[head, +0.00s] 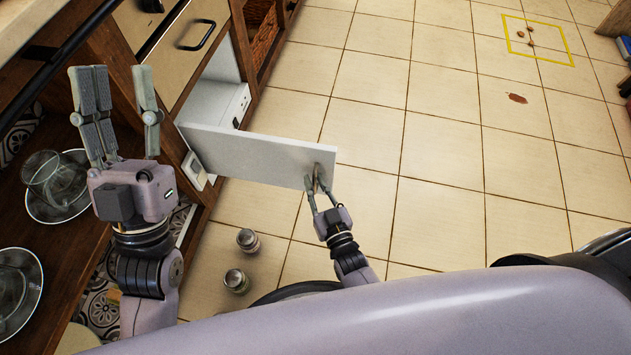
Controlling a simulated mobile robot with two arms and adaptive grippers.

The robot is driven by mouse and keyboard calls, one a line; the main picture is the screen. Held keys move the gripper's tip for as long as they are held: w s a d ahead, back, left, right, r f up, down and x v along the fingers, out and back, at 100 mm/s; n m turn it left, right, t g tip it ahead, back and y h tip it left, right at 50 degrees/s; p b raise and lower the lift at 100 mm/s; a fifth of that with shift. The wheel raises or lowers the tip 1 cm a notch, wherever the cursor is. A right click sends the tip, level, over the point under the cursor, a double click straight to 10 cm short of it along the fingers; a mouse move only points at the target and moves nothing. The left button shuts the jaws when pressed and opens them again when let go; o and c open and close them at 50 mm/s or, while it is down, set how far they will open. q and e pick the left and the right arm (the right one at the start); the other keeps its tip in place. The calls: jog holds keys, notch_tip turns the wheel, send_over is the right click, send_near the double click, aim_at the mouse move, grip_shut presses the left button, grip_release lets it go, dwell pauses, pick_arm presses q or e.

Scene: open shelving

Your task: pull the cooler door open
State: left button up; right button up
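The cooler door (240,153) is a white panel. It stands swung out from the white cooler (217,105), which is built into the wooden shelving, so part of the cooler's inside shows. My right gripper (314,183) is at the door's free end, with its fingers closed around a small part there that looks like the handle. The fingertips partly hide that part. My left gripper (121,88) is open and empty, pointing up in front of the shelving, apart from the door.
Two small jars (247,240) (236,281) stand on the tiled floor below the door. Glass dishes (57,180) sit on the lower shelf at left. A yellow square outline (570,55) marks the far floor. The floor right of the door is mostly clear.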

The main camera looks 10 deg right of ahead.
jog(key=s+d, duration=0.1)
jog(key=s, duration=0.5)
jog(key=shift+s, duration=0.35)
jog(key=shift+d, duration=0.1)
